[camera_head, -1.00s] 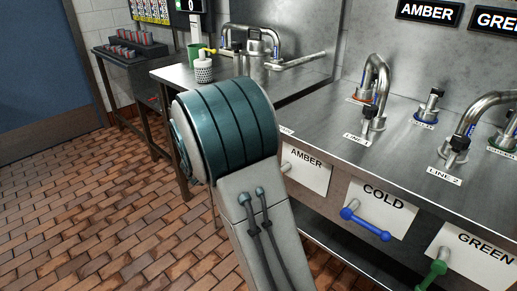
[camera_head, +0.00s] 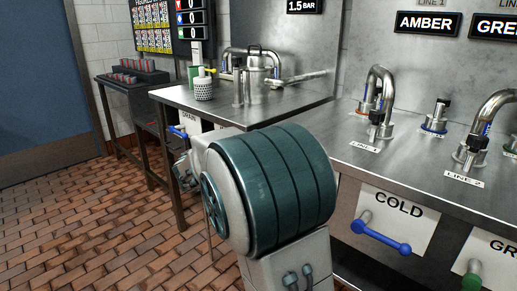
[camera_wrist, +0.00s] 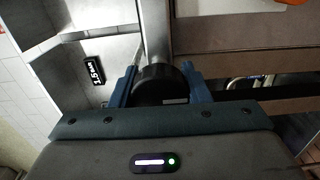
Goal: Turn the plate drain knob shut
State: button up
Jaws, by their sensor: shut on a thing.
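In the wrist view my gripper (camera_wrist: 160,80) has its two blue fingers on either side of a black round knob (camera_wrist: 158,92) and is shut on it. A grey metal stem or pipe runs away behind the knob.
The steel counter (camera_head: 347,143) with taps stands at right, its front bearing a blue COLD handle (camera_head: 380,238) and a green handle (camera_head: 471,282). The far table (camera_head: 166,96) holds a patterned cup (camera_head: 203,89) and a metal vessel. The brick floor at left is clear.

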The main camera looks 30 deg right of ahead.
jog(key=shift+f, duration=0.1)
jog(key=o, duration=1)
jog(key=shift+c, duration=0.2)
jog(key=shift+a, duration=0.15)
jog(key=p+v, duration=0.3)
jog(key=v, duration=1)
jog(key=shift+a, duration=0.3)
jog(key=shift+s+r, duration=0.15)
jog(key=shift+r, duration=0.05)
